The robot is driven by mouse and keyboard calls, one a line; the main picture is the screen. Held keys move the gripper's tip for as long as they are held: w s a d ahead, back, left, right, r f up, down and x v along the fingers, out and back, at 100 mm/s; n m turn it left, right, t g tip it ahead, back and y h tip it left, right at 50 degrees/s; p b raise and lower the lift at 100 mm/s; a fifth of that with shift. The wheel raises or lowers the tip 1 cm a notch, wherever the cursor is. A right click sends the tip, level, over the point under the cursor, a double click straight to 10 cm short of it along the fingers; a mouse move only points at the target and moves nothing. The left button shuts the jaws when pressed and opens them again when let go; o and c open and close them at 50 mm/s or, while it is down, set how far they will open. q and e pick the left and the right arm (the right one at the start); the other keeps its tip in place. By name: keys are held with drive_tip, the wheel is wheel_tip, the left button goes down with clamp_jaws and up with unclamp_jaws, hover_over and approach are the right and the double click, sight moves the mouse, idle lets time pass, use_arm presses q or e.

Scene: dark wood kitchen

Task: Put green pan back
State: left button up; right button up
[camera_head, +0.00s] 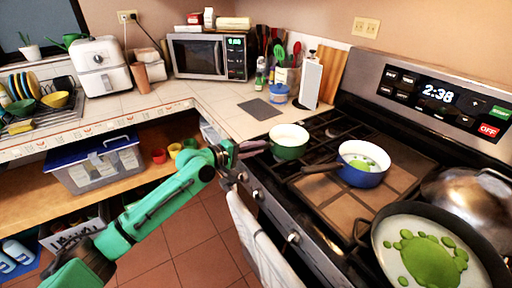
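The green pan (289,148), a small deep pan with a white inside, is upright at the left front of the stove (330,200). Its dark handle points left. My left gripper (238,152) is at the outer end of that handle. The dark fingers and dark handle blend together, so I cannot tell whether the fingers are closed on it. My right gripper is not in view.
A blue pan (362,172) with green contents stands right of the green pan. A large pan (428,250) with green contents and a shiny metal lid (468,198) are at the right. The counter (225,100) has free room. A towel (258,235) hangs from the oven front.

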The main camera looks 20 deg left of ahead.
use_arm(q)
drive_tip(key=o, duration=0.4)
drive_tip(key=shift+c, duration=0.2)
drive_tip(key=shift+r, duration=0.15)
drive_tip(key=shift+r+p, duration=0.35)
drive_tip(key=shift+r, duration=0.1)
drive_tip(key=b+v, duration=0.2)
drive_tip(key=v, duration=1)
drive_tip(key=shift+f+b, duration=0.25)
drive_tip(key=shift+b, duration=0.15)
drive_tip(key=shift+s, duration=0.1)
